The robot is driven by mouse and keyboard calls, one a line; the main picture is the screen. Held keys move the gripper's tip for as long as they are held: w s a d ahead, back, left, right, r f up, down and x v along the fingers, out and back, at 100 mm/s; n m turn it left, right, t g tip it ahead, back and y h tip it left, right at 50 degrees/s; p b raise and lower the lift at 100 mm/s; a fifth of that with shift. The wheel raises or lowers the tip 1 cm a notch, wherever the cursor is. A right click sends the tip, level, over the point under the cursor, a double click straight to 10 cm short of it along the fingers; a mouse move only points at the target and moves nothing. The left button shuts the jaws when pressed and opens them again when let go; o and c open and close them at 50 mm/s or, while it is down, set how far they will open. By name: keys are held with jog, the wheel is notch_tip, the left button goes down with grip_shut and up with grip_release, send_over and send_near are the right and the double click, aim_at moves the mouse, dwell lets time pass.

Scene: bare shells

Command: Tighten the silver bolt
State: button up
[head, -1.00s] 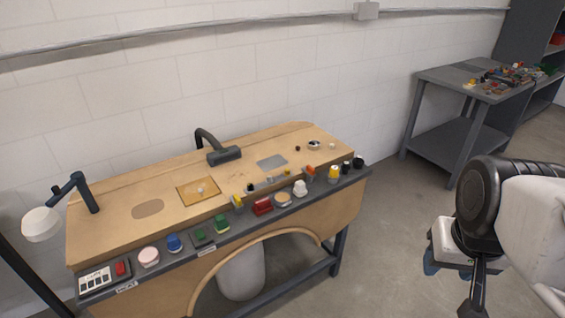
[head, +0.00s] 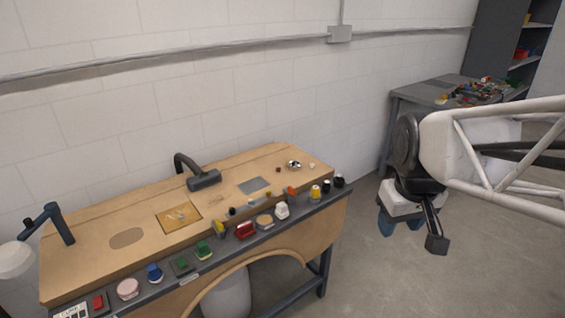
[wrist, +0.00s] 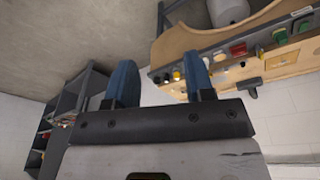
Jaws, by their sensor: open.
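My gripper (head: 402,224) hangs in the air to the right of the wooden workbench (head: 120,262), over the floor, pointing down. In the wrist view its two blue fingers (wrist: 160,85) stand apart with nothing between them. A small silver-looking piece (head: 182,215) lies on the yellowish square plate (head: 166,224) on the bench top. Another shiny round piece (head: 294,165) sits at the bench's far right. Both are too small to tell which is the silver bolt.
Buttons and knobs, such as a red one (head: 246,230) and a yellow one (head: 315,191), line the bench's front edge. A cluttered grey table (head: 420,93) stands back right.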

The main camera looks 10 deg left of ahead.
jog(key=w+a+n, duration=0.5)
jog(key=w+a, duration=0.2)
jog(key=w, duration=0.7)
jog(key=n+g, duration=0.2)
jog(key=n, duration=1.1)
send_over(251, 200)
jog(key=f, duration=2.1)
jog(key=shift+d+f, duration=0.2)
jog(key=shift+f, duration=0.05)
jog(key=shift+w+a+f, duration=0.1)
jog(key=shift+a+f, duration=0.2)
jog(key=shift+f, duration=0.05)
jog(key=shift+f, duration=3.85)
